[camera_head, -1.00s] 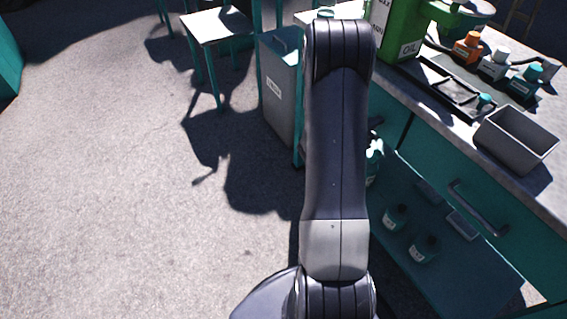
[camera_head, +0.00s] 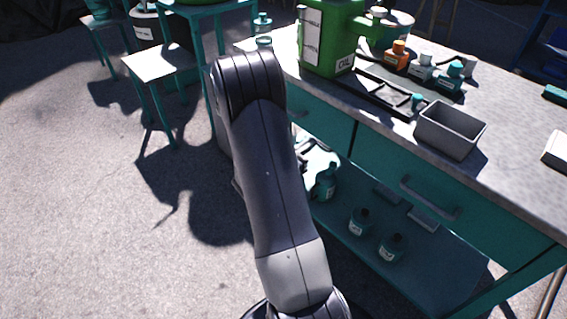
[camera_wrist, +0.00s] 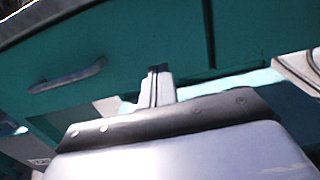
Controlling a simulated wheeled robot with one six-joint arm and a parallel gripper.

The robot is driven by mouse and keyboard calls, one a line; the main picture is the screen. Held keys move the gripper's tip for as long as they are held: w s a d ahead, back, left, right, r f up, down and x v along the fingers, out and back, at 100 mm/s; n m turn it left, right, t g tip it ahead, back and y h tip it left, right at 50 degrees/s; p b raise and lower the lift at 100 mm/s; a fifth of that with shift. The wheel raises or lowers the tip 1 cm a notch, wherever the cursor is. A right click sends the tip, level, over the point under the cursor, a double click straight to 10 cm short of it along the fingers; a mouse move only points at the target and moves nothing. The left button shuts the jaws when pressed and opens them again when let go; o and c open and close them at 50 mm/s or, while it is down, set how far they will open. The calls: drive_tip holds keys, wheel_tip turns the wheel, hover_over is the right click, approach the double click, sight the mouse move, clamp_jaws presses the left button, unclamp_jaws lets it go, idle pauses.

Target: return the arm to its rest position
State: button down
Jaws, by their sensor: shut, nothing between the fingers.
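My arm, a dark link with a pale grey collar, rises through the middle of the head view and leans left; it hides my gripper there. In the wrist view my gripper (camera_wrist: 159,70) shows as two narrow fingers close together, with nothing seen between them. It points toward the teal front of the workbench (camera_wrist: 150,35), which has a drawer handle (camera_wrist: 68,76) to the left. I cannot tell how far the fingertips are from that front.
The workbench (camera_head: 510,165) fills the right. On it stand a green oil can (camera_head: 335,45), small bottles (camera_head: 396,58) and a grey open bin (camera_head: 452,130). Bottles (camera_head: 391,247) stand on its lower shelf. A stool (camera_head: 160,62) stands at the left; the floor (camera_head: 70,200) there is clear.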

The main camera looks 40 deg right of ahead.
sight(330, 131)
drive_tip(key=a, duration=0.7)
drive_tip(key=shift+a, duration=0.2)
drive_tip(key=shift+f, duration=0.1)
drive_tip(key=d, duration=1.3)
drive_tip(key=shift+w+d, duration=0.15)
drive_tip(key=shift+d, duration=0.15)
